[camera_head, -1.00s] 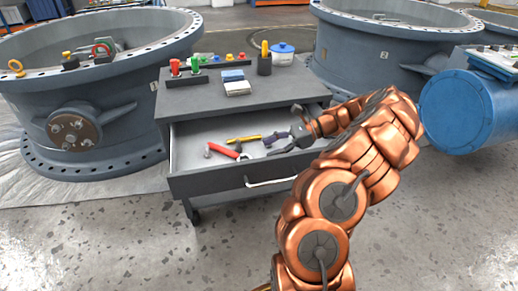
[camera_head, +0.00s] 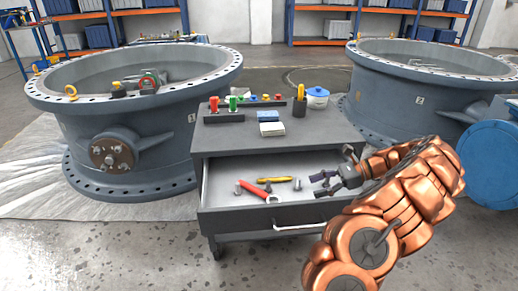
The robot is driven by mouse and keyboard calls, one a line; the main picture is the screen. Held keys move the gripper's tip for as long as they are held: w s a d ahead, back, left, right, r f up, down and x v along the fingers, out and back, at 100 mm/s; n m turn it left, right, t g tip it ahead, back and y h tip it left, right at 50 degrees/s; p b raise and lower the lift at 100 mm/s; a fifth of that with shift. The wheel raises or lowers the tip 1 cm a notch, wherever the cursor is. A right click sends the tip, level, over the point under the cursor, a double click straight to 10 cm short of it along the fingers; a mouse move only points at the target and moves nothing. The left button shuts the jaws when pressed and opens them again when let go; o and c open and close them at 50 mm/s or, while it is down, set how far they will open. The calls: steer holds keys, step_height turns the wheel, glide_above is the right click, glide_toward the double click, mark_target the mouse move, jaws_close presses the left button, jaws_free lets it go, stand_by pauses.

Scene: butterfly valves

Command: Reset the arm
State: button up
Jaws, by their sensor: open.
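My gripper (camera_head: 334,172) is open at the right side of the open drawer (camera_head: 221,222) of a grey tool cart (camera_head: 335,132). Its dark fingers point left over the drawer, one higher and one lower. A purplish tool (camera_head: 322,176) shows between or just behind the fingers; I cannot tell whether they touch it. My copper-coloured arm comes from the lower right and hides part of the drawer's right end.
The drawer holds a red-handled tool (camera_head: 253,189) and a yellow-handled one (camera_head: 274,179). Large valve bodies stand left (camera_head: 150,125) and right (camera_head: 395,95); a blue cylinder (camera_head: 490,165) is far right.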

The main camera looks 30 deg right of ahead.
steer(key=s+a+r+n+g+h+p, duration=0.25)
steer(key=a+r+n+g+p, duration=0.85)
steer(key=a+r, duration=1.5)
steer(key=s+a+r+n+t+h+p, duration=0.2)
steer(key=s+a+r+n+h+p, duration=0.45)
steer(key=s+p, duration=0.6)
steer(key=s+d+r+n+h+p, duration=0.1)
steer(key=s+r+n+h+p, duration=0.2)
steer(key=s+p, duration=0.7)
steer(key=shift+s+d+r+n+t+p, duration=0.15)
steer(key=shift+d+r+n+t+p, duration=0.25)
steer(key=shift+r+n, duration=0.95)
steer(key=shift+f, duration=0.2)
